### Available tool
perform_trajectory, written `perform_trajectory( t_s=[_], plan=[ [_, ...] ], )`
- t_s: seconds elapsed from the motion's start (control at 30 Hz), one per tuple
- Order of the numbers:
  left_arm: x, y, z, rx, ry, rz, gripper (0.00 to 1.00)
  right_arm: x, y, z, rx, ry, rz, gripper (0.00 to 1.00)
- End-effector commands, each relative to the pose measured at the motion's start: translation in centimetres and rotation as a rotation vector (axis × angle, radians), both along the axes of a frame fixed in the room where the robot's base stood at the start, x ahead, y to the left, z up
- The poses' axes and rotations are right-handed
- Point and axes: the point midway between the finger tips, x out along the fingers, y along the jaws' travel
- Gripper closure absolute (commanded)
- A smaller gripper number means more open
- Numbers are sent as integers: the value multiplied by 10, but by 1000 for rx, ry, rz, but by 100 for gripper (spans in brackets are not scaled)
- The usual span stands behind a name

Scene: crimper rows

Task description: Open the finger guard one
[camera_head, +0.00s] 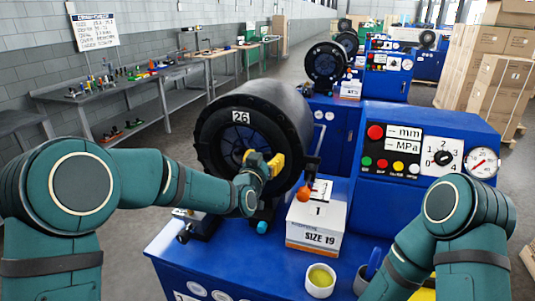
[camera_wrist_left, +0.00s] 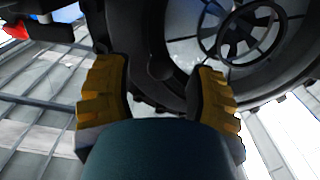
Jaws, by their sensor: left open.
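The black drum-shaped crimper head (camera_head: 285,105) stands on the blue machine, with a 26 plate on its round front. I take the dark ring with a clear window on that front to be the finger guard (camera_head: 215,130); it looks shut against the head. My left gripper (camera_head: 264,160), with yellow finger pads, is at the ring's lower right. In the left wrist view the ring (camera_wrist_left: 150,20) fills the top. The open fingers (camera_wrist_left: 160,85) stand either side of a small dark knob (camera_wrist_left: 160,67) on its rim; contact is unclear. My right gripper is out of view.
A white SIZE 19 box (camera_head: 315,240), an orange ball (camera_head: 304,193) and a cup with yellow contents (camera_head: 320,281) are right of the head. The control panel (camera_head: 430,145) stands further right. Workbenches (camera_head: 130,82) line the left wall.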

Motion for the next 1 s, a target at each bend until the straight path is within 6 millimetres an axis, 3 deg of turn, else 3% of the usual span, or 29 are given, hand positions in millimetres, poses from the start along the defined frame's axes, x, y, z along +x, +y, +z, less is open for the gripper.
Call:
perform_trajectory(
  t_s=[0.2, 0.57, 0.7, 0.73, 1.0],
  plan=[
    [18, -6, 0, 0, 0, 0, 44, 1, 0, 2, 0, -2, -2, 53],
    [20, -7, 0, 0, 0, 0, 45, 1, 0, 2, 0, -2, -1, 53],
    [20, -7, 0, 0, 0, 0, 94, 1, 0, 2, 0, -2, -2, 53],
    [20, -7, 0, 0, 0, 0, 100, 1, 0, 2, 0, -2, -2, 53],
    [19, -6, 0, 0, 0, -3, 100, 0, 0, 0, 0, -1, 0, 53]
  ],
)
